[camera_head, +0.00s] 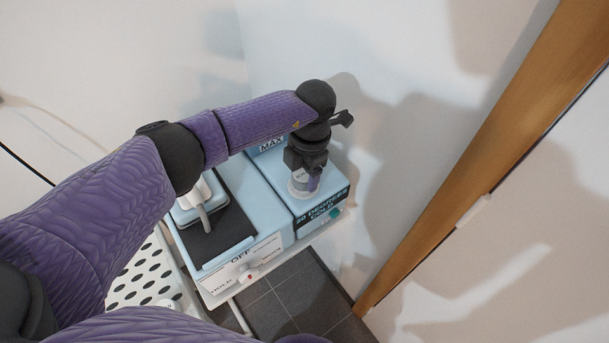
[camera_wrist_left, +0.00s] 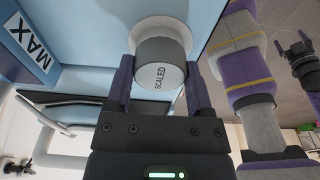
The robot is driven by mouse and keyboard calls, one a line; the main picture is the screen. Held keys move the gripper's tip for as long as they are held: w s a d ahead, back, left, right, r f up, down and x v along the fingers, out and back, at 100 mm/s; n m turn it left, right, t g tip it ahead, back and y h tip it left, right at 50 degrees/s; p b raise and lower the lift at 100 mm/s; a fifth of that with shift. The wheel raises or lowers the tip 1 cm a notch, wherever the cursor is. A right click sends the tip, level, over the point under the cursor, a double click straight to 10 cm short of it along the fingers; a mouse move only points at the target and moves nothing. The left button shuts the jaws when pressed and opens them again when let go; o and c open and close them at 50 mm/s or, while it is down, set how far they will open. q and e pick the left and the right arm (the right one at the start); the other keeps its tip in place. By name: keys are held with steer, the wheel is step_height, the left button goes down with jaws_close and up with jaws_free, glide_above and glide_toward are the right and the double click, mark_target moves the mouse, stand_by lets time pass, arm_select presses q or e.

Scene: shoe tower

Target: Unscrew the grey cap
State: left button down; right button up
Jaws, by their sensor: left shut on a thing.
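The grey cap (camera_wrist_left: 160,75) is round, with dark lettering that reads "SCALED". It sits on a white round neck on a light blue box (camera_head: 262,186). My left gripper (camera_wrist_left: 160,66) is shut on the cap, with one purple finger on each side of it. In the head view my left gripper (camera_head: 305,182) reaches down onto the box's right part and hides much of the cap. My right gripper (camera_wrist_left: 298,52) shows small and dark at the right of the left wrist view, away from the cap; its jaw opening is unclear.
A dark pad (camera_head: 218,228) and a white-handled item (camera_head: 196,193) lie on the box's left part. A dial (camera_head: 250,276) is on its front. A perforated white surface (camera_head: 142,275) is at left. A wall and wooden trim (camera_head: 480,150) stand to the right.

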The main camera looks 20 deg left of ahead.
mark_target(302, 174)
arm_select(q)
steer(key=shift+r+p, duration=0.5)
steer(key=shift+r, duration=0.15)
steer(key=shift+r+p, duration=0.9)
steer(key=shift+r, duration=0.25)
